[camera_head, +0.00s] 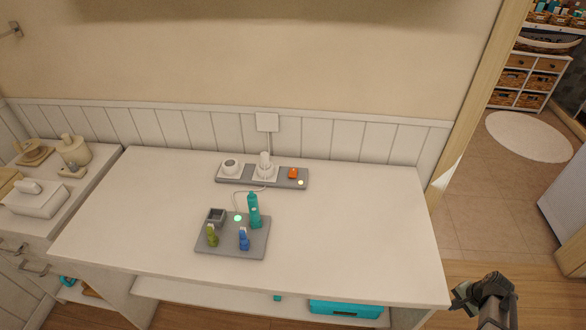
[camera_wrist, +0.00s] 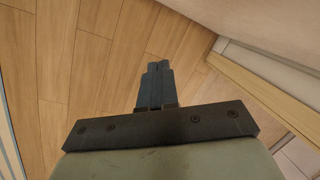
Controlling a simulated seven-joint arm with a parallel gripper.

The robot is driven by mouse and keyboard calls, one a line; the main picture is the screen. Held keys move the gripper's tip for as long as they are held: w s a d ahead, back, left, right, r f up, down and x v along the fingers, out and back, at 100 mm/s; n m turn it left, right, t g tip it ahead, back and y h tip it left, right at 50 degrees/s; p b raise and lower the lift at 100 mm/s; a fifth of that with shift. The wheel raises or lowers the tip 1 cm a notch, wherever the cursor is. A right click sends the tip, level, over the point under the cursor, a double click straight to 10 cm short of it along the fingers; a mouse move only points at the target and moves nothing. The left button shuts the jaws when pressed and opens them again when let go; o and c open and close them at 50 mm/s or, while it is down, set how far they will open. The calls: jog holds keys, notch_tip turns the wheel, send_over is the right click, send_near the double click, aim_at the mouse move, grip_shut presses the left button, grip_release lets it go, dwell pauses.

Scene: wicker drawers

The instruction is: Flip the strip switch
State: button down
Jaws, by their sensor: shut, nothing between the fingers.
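The grey power strip (camera_head: 280,182) lies along the back of the white table, near the wall. It carries two white plugs or sockets, an orange-red switch (camera_head: 292,173) towards its right end, and a small glowing yellowish light (camera_head: 300,183). My gripper (camera_head: 459,297) is off the table's front right corner, well away from the strip. In the wrist view my gripper (camera_wrist: 156,85) has its fingers together, with nothing between them, over the wooden floor. The strip is outside the wrist view.
A grey tray (camera_head: 232,249) with a teal bottle (camera_head: 254,210), green and blue items and a lit green light stands in front of the strip. A cord runs between them. The table (camera_head: 350,230) is clear on the right. A door frame (camera_head: 480,100) stands at the right.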

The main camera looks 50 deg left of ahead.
jog(key=w+a+r+t+y, duration=0.1)
jog(key=w+a+r, duration=0.6)
jog(key=a+r, duration=0.25)
jog(key=w+a+r+t+y, duration=0.2)
jog(key=w+a+r, duration=0.65)
jog(key=r, duration=0.25)
jog(key=s+a+r+n, duration=0.1)
jog(key=a+r, duration=0.1)
jog(key=a, duration=0.3)
jog(key=s+a+r+n+g, duration=0.1)
jog(key=s+a+r, duration=0.1)
jog(key=a, duration=0.3)
jog(key=s+a+r, duration=0.1)
jog(key=a+r, duration=0.3)
jog(key=a, duration=0.2)
jog(key=shift+s+r+n+h, duration=0.1)
jog(key=shift+s+n+h, duration=0.3)
jog(key=s+a+r+n+g+h, duration=0.2)
jog(key=s+a+r+n, duration=0.15)
jog(key=s+a, duration=0.7)
notch_tip(320, 180, up, 9)
jog(key=n+h, duration=0.3)
jog(key=n, duration=0.2)
send_over(293, 175)
jog(key=shift+a+f, duration=0.1)
notch_tip(293, 175, down, 14)
